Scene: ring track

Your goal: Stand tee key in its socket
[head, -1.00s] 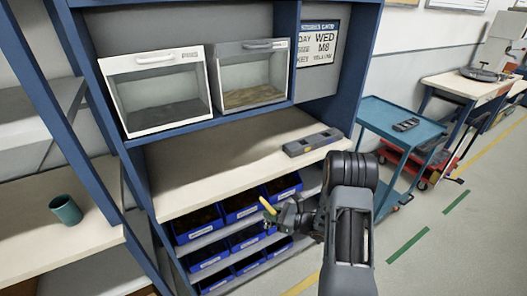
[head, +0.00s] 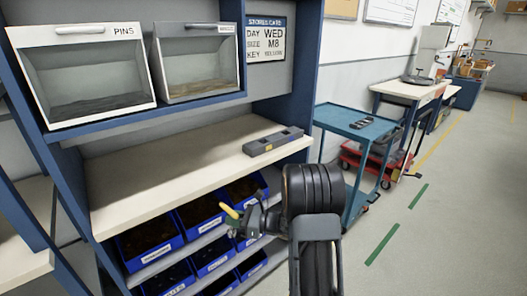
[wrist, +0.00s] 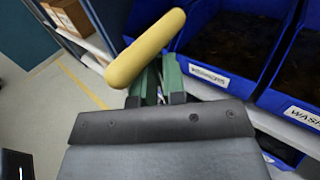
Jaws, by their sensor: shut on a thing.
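My gripper (head: 244,216) is shut on the yellow tee key (head: 229,211), in front of the blue bins and below the worktop. In the wrist view the key's yellow bar (wrist: 145,48) lies slantwise across the green fingers of my gripper (wrist: 157,82); its shank is hidden or too small to make out. A long grey block (head: 272,142) with dark recesses lies on the right end of the worktop. I cannot tell whether the key's socket is in it. The board (head: 266,38) reads WED, M8 and, less clearly, KEY YELLOW.
The pale worktop (head: 165,165) is otherwise clear. Two clear-fronted bins, one marked PINS (head: 88,75), stand on the shelf above. Blue bins (head: 150,245) fill the racks below. A teal cart (head: 340,117) with a small dark item (head: 361,122) stands right. Open floor lies at right.

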